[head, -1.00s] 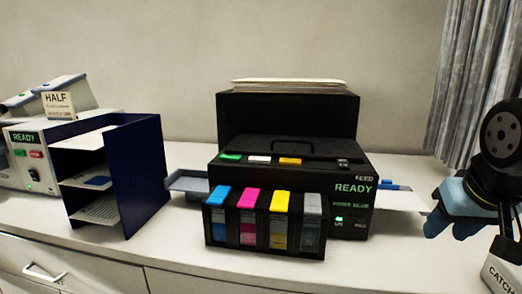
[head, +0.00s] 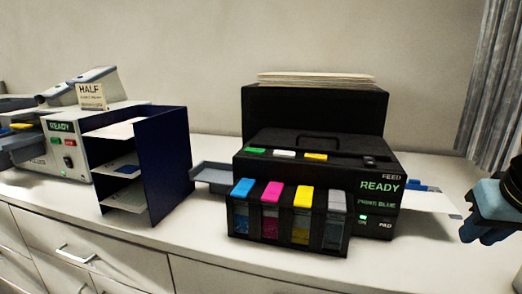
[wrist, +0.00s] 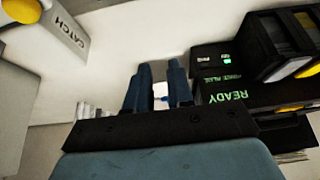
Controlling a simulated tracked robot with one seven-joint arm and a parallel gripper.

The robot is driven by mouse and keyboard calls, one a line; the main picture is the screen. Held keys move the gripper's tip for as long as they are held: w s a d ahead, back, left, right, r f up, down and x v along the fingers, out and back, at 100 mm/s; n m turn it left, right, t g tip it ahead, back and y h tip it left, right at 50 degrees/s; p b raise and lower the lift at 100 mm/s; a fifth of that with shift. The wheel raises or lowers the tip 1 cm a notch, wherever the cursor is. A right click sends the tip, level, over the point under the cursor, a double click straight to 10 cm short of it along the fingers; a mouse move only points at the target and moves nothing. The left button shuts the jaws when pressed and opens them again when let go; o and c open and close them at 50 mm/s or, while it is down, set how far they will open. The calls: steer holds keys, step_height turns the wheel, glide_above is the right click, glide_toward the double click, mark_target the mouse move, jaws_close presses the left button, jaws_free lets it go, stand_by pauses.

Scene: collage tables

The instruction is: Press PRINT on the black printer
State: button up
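The black printer (head: 318,160) stands on the white counter with a lit green "READY" on its front. On its top front edge are a green button (head: 255,151), a white button (head: 285,153) and a yellow button (head: 316,156); I cannot read any labels by them. Under "READY" is smaller green text, with a lit green lamp below. My gripper (head: 482,234) is at the right edge in the head view, right of the printer and apart from it. In the wrist view its two blue fingers (wrist: 160,72) stand a little apart, with nothing seen held.
Ink tanks (head: 288,223) in several colours stand before the printer. A paper sheet (head: 430,202) sticks out on its right. A dark blue shelf (head: 165,160) and a grey "READY" machine (head: 67,157) stand left. A "CATCH" box (wrist: 66,40) shows in the wrist view.

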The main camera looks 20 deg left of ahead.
jaws_close()
stand_by(1.4)
